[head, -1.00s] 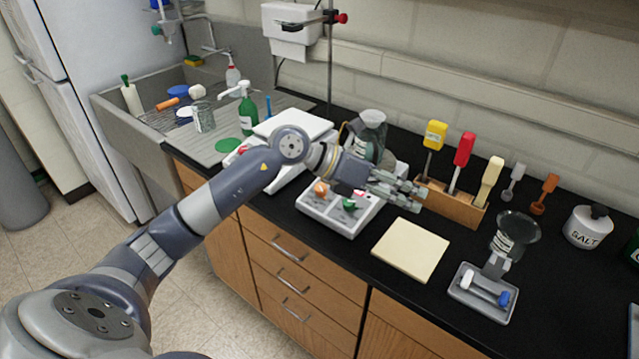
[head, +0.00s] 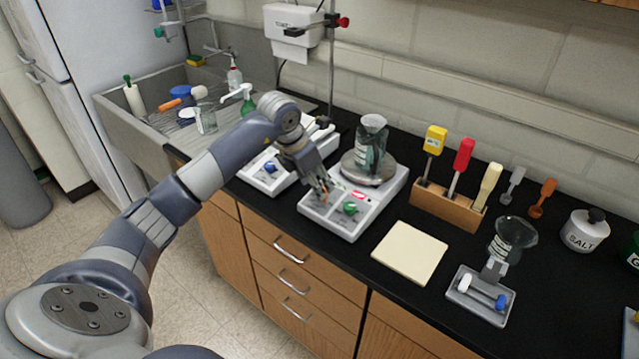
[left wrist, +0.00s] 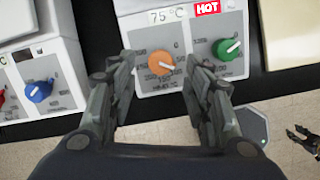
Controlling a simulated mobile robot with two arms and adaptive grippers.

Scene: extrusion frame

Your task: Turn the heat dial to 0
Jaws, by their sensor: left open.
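The front hot plate (head: 383,212) stands on the black counter with a flask (head: 371,150) on its round top. In the left wrist view its orange dial (left wrist: 160,63), which appears to be the heat dial, has a white mark pointing to the lower right. The 0 is printed at the dial's upper right. The display (left wrist: 167,16) reads 75 °C beside a red HOT label. My left gripper (head: 323,190) is open, its fingers on either side of the orange dial; contact is unclear. A small dark shape at the wrist view's right edge may be my right gripper (left wrist: 302,138).
The green dial (left wrist: 228,50) sits close to the right finger. Another hot plate with a blue dial (head: 270,167) stands to the left. A cream pad (head: 410,252), a wooden tool rack (head: 447,208) and a grey tray (head: 478,308) lie to the right.

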